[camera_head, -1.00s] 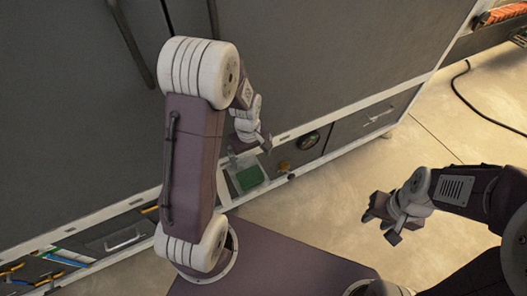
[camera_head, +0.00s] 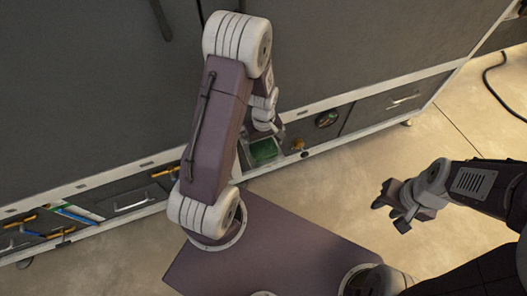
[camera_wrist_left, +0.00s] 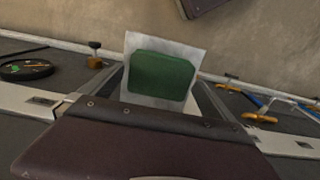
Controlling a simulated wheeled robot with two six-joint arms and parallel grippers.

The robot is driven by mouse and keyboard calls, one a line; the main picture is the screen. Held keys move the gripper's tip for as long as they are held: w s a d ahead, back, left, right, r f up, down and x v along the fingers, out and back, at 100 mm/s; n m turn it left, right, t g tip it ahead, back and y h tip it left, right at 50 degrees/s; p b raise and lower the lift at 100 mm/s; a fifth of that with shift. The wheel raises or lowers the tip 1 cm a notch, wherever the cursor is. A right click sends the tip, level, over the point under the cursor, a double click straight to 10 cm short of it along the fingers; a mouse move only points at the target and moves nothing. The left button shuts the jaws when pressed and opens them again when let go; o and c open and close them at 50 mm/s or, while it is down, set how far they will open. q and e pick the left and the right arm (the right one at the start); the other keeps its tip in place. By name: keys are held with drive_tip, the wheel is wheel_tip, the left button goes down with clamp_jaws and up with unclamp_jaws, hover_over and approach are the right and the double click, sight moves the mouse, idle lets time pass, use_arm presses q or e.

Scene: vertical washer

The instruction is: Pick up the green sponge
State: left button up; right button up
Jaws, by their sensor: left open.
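The green sponge (camera_head: 265,150) lies in a small open compartment with a pale tray at the base of the dark cabinet. In the left wrist view the sponge (camera_wrist_left: 161,75) is a dark green block with rounded corners on a whitish sheet or tray (camera_wrist_left: 136,43). My left gripper (camera_head: 272,126) is open and empty, just above and beside the compartment. Its fingertips do not show clearly, and the arm covers part of the compartment. My right gripper (camera_head: 393,206) is held over the floor at the right, its fingers apart and empty.
A round dark gauge (camera_head: 326,119) and an orange-brown knob (camera_head: 298,145) sit right of the compartment. Several orange-handled tools (camera_head: 20,223) and a drawer handle (camera_head: 130,206) are along the cabinet base at left. Open floor (camera_head: 340,180) lies in front. A black cable (camera_head: 487,75) lies far right.

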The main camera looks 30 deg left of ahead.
sight(265, 149)
use_arm(q)
drive_tip(key=shift+f, duration=0.5)
drive_tip(key=shift+r, duration=0.15)
drive_tip(key=shift+c, duration=0.7)
drive_tip(key=c, duration=1)
drive_tip(key=shift+r+p, duration=0.35)
drive_tip(key=shift+r, duration=0.1)
drive_tip(key=r+p, duration=0.1)
drive_tip(key=r, duration=0.1)
drive_tip(key=d+r+p, duration=0.1)
drive_tip(key=r, duration=0.1)
drive_tip(key=shift+s+r, duration=0.1)
drive_tip(key=shift+s, duration=0.05)
drive_tip(key=s+d+r+p, duration=0.2)
drive_tip(key=d+r, duration=0.4)
drive_tip(key=d, duration=0.4)
drive_tip(key=shift+s+p, duration=0.3)
drive_tip(key=shift+s, duration=0.55)
